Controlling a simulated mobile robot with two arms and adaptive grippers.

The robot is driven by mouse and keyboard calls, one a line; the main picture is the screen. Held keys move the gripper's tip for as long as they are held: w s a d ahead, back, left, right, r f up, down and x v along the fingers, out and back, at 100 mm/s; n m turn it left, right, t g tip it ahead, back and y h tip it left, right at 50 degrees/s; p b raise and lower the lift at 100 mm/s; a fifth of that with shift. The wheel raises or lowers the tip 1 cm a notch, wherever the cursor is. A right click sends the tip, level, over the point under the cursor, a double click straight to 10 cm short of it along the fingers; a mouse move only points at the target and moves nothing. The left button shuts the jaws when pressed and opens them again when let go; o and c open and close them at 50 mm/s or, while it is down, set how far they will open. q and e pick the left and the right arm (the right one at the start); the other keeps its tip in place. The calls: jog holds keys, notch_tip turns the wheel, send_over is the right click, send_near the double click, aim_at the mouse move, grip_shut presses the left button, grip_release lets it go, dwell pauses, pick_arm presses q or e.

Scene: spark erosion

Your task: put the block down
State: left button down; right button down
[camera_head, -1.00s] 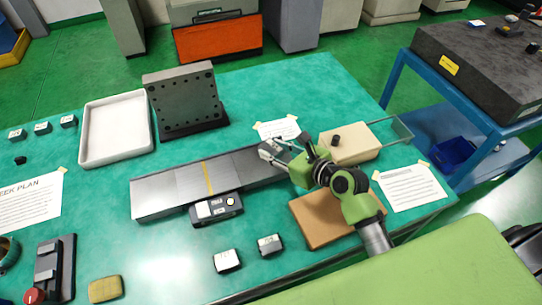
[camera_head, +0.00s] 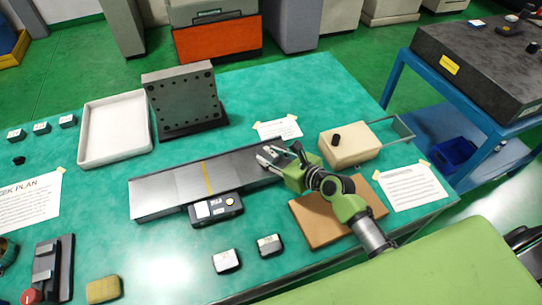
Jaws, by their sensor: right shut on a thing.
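My right gripper (camera_head: 277,155) is over the right end of a long grey metal bar with a yellow stripe (camera_head: 165,190). It is shut on a small block, which is mostly hidden by the fingers at this size. I cannot tell whether the block touches the bar. Two small grey blocks with white tops, one at left (camera_head: 226,261) and one at right (camera_head: 270,245), stand on the green mat in front of the bar. My left gripper is not in view.
A dark display unit (camera_head: 216,211) sits against the bar's front. A brown board (camera_head: 318,228) lies under my right arm. A beige box with a black knob (camera_head: 346,151) is right of the gripper. A white tray (camera_head: 87,133) and a dark angle plate (camera_head: 184,100) stand behind.

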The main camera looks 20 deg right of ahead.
jog(key=c, duration=1.5)
grip_release()
jog(key=shift+r, duration=0.1)
jog(key=v, duration=1.2)
jog(key=shift+s+d, duration=0.1)
